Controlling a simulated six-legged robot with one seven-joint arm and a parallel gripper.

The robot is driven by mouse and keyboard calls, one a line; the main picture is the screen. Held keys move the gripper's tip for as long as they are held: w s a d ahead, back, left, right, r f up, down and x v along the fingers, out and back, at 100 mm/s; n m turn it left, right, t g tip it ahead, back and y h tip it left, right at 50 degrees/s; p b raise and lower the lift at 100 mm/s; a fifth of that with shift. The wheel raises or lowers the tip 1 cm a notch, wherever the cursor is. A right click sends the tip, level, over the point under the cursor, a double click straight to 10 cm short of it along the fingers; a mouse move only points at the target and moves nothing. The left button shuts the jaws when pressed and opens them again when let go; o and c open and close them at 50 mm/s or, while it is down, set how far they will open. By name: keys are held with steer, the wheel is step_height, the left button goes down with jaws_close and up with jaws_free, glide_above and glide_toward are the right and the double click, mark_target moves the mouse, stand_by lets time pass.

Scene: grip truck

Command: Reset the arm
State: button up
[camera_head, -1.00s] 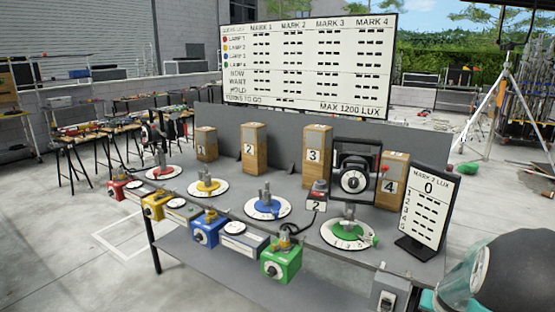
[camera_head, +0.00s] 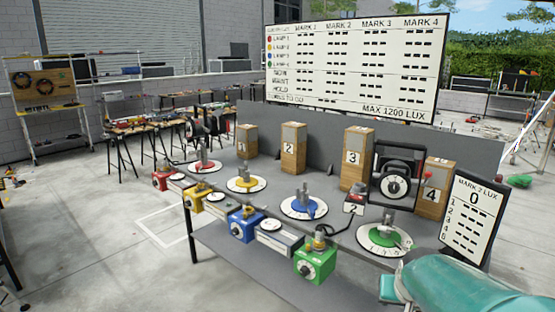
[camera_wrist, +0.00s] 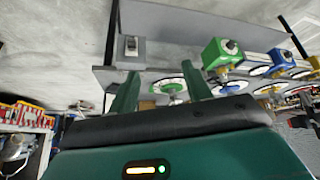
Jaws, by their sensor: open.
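My gripper (camera_wrist: 160,70) shows in the wrist view as two green fingers standing apart, with nothing between them. Beyond them, the workbench with the coloured dial boxes appears upside down; the fingers look apart from it. In the head view, a teal part of my arm (camera_head: 455,288) reaches in at the lower right corner, by the bench's right front end. The gripper fingers do not show in that view.
The grey bench (camera_head: 262,272) carries numbered wooden blocks, round dials and a green box (camera_head: 315,263). A lux display (camera_head: 470,220) stands at its right end, close to my arm. A large board (camera_head: 355,65) stands behind. Open concrete floor (camera_head: 110,235) lies to the left.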

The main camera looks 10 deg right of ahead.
steer(key=s+a+r+n+y, duration=0.1)
steer(key=s+a+r+n, duration=0.1)
steer(key=s+a, duration=0.4)
steer(key=s+a+r+n+y, duration=0.2)
steer(key=s+a, duration=0.3)
steer(key=a, duration=0.7)
steer(key=shift+s+a+r+n, duration=0.15)
steer(key=shift+s+r+n, duration=0.25)
steer(key=shift+r, duration=0.3)
